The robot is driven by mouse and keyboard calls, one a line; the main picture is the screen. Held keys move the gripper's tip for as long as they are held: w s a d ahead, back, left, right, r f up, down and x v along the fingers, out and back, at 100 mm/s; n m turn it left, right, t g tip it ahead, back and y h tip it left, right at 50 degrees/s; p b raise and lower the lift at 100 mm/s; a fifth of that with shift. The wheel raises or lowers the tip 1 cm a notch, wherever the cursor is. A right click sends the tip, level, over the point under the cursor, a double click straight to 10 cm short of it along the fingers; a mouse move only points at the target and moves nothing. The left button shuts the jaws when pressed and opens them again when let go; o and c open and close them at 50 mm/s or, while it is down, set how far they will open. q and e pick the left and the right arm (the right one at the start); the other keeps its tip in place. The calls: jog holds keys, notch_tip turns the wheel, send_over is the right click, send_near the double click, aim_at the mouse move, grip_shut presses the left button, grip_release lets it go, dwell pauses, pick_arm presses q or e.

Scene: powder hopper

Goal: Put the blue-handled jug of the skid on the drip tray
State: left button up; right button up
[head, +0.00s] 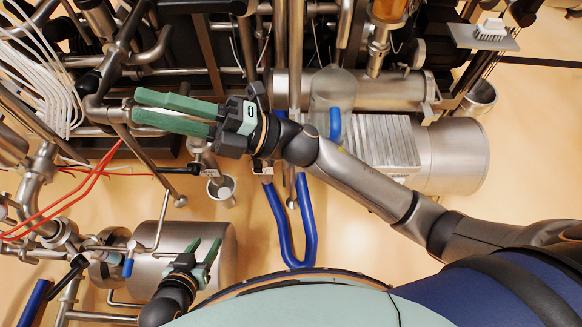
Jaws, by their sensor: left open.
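A translucent jug (333,88) with a blue handle (336,124) shows in the head view, right of centre, in front of a metal pipe and beside a ribbed motor. My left gripper (205,248) is low in the view, beside a steel cylinder; its green fingers are apart and empty. My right gripper (135,105) is at upper left, its arm coming from the right; its green fingers point left with a narrow gap and nothing held. Both grippers are clear of the jug. I cannot tell surely which surface is the drip tray; a grey plate (463,36) is at upper right.
A white block (490,28) sits on the grey plate. The ribbed motor (440,155) is right of the jug. Blue bent tubing (290,250) stands below it. Pipes, red cables (75,190) and white hoses (40,80) crowd the left.

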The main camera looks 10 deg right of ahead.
jog(key=w+d+f+m+t+h, duration=0.3)
jog(key=d+f+m+t+h, duration=0.4)
jog(key=f+m, duration=0.4)
jog(key=w+d+f+m+t+h, duration=0.3)
jog(key=d+f+m+t+h, duration=0.4)
jog(key=m, duration=0.6)
jog(key=s+d+f+m+g+h, duration=0.3)
jog(key=s+f, duration=0.3)
jog(key=f, duration=0.3)
jog(key=s+d+f+m+g+h, duration=0.3)
jog(key=s+d+f+m+g, duration=0.1)
jog(key=f, duration=0.6)
jog(key=s+d+g, duration=0.1)
jog(key=s+g, duration=0.1)
jog(key=s, duration=0.1)
jog(key=shift+d+f, duration=0.15)
